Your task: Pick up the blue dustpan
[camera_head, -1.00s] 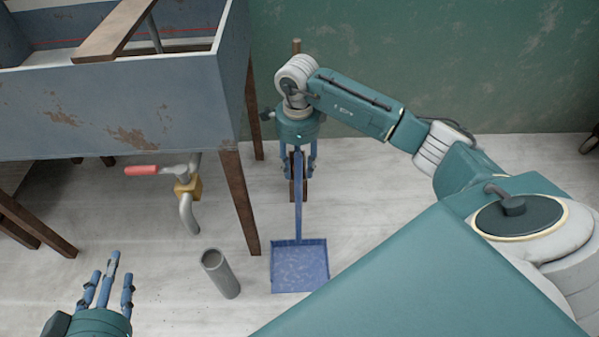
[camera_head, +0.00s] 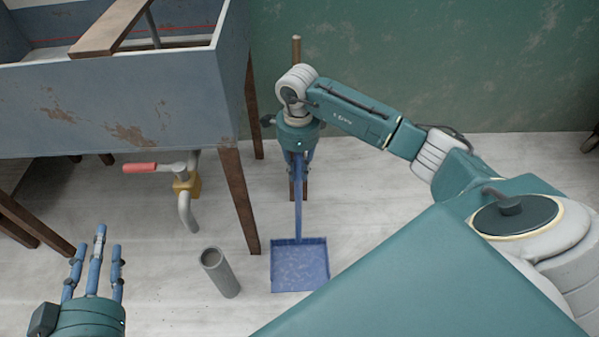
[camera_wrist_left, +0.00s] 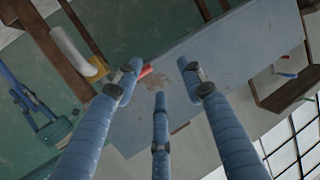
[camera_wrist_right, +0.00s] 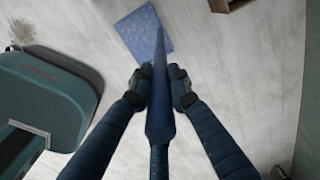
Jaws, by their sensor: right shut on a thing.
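The blue dustpan (camera_head: 299,266) has a flat square pan on the floor and a long handle rising from it. My right gripper (camera_head: 299,158) is shut on the upper part of that handle. In the right wrist view the fingers (camera_wrist_right: 158,88) close on both sides of the handle, and the pan (camera_wrist_right: 144,34) lies beyond them. My left gripper (camera_head: 92,255) is at the lower left of the head view, fingers spread and empty. In the left wrist view its fingers (camera_wrist_left: 160,95) are apart with nothing between them.
A blue-grey trough (camera_head: 120,110) on wooden legs stands at the left, with a red-handled valve (camera_head: 182,182) under it. A grey tube (camera_head: 221,272) stands on the floor left of the pan. A wooden pole (camera_head: 296,48) is behind my right gripper. A green wall (camera_head: 420,60) closes the back.

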